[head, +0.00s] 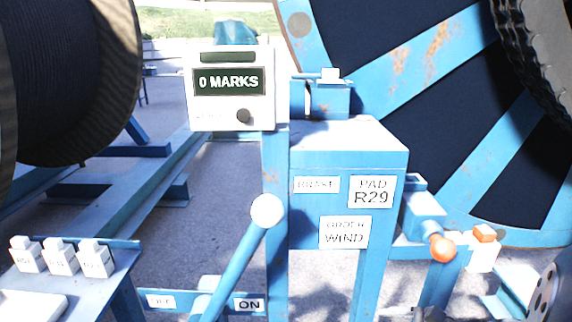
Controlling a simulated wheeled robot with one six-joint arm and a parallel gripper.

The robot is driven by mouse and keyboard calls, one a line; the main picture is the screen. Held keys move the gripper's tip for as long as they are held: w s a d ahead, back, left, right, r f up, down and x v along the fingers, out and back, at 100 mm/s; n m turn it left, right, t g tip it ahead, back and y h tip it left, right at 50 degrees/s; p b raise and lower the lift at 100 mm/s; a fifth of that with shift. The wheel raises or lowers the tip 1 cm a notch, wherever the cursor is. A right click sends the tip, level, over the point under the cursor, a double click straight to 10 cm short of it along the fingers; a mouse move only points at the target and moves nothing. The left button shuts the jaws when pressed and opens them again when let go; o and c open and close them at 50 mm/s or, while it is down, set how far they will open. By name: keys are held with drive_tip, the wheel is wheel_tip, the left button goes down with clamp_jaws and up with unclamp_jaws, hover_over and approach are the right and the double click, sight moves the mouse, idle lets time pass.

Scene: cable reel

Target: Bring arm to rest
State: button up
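My gripper cannot be made out in the head view. A grey disc with holes (545,294) at the lower right edge may be part of my arm; small dark shapes at the bottom, right of centre, are too cut off to name. A blue lever with a white ball knob (267,210) leans right, toward the side with the ON plate (249,304); an OFF plate (160,300) is at left. The display box (232,88) reads "0 MARKS". The blue stand (345,150) carries plates reading BRAKE, PAD R29 and ORDER WIND.
A dark wound reel (70,75) fills the upper left, and a large blue-spoked reel (430,65) the upper right. Labelled white blocks (60,258) stand on a blue bench at lower left. An orange ball handle (442,248) and an orange-topped white block (482,255) are at right.

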drive_tip(key=s+a+f+n+g+h, duration=0.2)
drive_tip(key=s+a+n+g+h, duration=0.4)
drive_tip(key=s+n, duration=0.4)
drive_tip(key=shift+a+f+n+p, duration=0.2)
drive_tip(key=shift+n+p, duration=0.2)
drive_tip(key=shift+n, duration=0.8)
drive_tip(key=shift+s+f, duration=0.1)
